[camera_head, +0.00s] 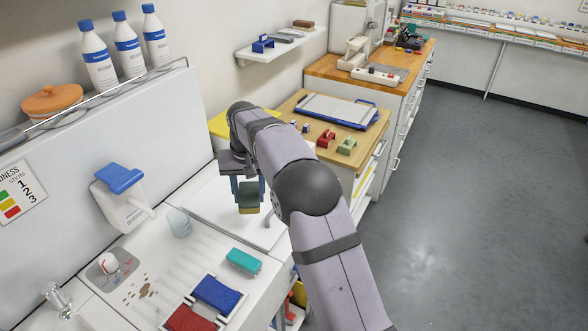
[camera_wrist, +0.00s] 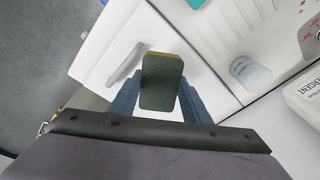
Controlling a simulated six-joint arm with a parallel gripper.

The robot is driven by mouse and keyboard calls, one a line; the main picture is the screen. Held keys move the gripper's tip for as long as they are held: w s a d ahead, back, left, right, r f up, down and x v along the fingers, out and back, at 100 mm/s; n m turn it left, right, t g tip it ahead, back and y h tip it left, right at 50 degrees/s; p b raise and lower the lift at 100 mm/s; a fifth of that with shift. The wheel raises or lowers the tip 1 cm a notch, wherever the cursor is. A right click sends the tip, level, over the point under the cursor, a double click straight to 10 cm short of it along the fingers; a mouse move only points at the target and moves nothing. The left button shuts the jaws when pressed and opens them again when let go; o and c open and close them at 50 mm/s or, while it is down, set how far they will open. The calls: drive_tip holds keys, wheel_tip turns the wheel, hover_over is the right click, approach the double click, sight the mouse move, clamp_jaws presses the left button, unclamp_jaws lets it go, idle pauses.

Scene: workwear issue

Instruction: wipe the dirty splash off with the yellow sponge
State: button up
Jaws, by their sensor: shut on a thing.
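My gripper (camera_head: 249,188) is shut on the yellow sponge (camera_head: 249,202), which has a dark green face. It holds the sponge over the white surface to the right of the ribbed drainboard. In the wrist view the sponge (camera_wrist: 162,82) sits between the two blue fingers, dark green face toward the camera with a thin yellow edge at the top. The dirty splash (camera_head: 138,292) is a patch of brown spots on the white drainboard at lower left, apart from the sponge.
A teal brush (camera_head: 243,261), a blue sponge (camera_head: 216,294) and a red sponge (camera_head: 190,319) lie right of the splash. A clear cup (camera_head: 179,222) and a blue-topped detergent bottle (camera_head: 122,195) stand behind.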

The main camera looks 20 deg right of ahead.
drive_tip(key=s+a+r+n+p, duration=0.1)
drive_tip(key=s+a+n+p, duration=0.2)
drive_tip(key=a, duration=0.6)
drive_tip(key=s+a+n+g+p, duration=0.1)
drive_tip(key=s+a+n+p, duration=0.2)
drive_tip(key=a+p, duration=0.3)
drive_tip(key=s+a+r+n+p, duration=0.1)
drive_tip(key=s+a+n+p, duration=0.3)
drive_tip(key=a, duration=0.8)
drive_tip(key=shift+s+a+r+g+p, duration=0.15)
drive_tip(key=shift+s+r+g+p, duration=0.15)
drive_tip(key=shift+s+r+p, duration=0.1)
drive_tip(key=shift+f, duration=0.2)
drive_tip(key=shift+f+b, duration=1.65)
drive_tip(key=shift+f, duration=0.75)
drive_tip(key=shift+r+b, duration=0.15)
drive_tip(key=shift+b, duration=0.2)
